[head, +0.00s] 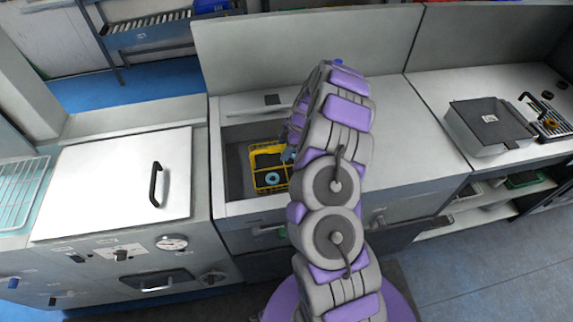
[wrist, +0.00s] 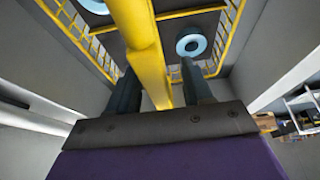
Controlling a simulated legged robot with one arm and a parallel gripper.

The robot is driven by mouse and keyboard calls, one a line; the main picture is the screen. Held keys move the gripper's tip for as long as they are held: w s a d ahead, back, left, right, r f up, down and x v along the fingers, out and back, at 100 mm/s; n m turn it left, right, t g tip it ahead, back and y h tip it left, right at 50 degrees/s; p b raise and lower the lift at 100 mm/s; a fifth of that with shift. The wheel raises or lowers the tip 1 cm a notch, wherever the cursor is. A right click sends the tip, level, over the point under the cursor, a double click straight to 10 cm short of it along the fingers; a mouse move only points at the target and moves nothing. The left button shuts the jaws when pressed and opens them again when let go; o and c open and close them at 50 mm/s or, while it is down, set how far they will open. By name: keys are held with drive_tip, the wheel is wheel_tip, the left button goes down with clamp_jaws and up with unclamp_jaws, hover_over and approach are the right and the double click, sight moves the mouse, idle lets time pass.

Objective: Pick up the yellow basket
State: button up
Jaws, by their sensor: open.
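The yellow basket (head: 253,170) sits in the sunken grey basin in the counter, left of my arm in the head view. A light-blue ring (head: 272,179) lies in it. In the wrist view the wire wall of the basket (wrist: 231,30) and its thick yellow bar (wrist: 138,32) fill the top, with blue rings on dark panels. My gripper (wrist: 158,82) is open, and the bar runs between its two dark fingers. I cannot tell whether either finger touches the bar. In the head view my arm hides the basket's right side and most of the gripper.
The basin walls (head: 236,172) stand close around the basket. A white-lidded unit (head: 118,185) with a black handle is on the left. A grey box (head: 488,126) stands on the right counter, which has bare surface (head: 418,140) beside my arm.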

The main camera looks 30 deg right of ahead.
drive_tip(key=shift+x, duration=0.9)
drive_tip(key=shift+r, duration=0.1)
drive_tip(key=shift+f+b, duration=0.3)
drive_tip(key=shift+b, duration=0.45)
drive_tip(key=shift+c, duration=0.5)
clamp_jaws()
idle(0.9)
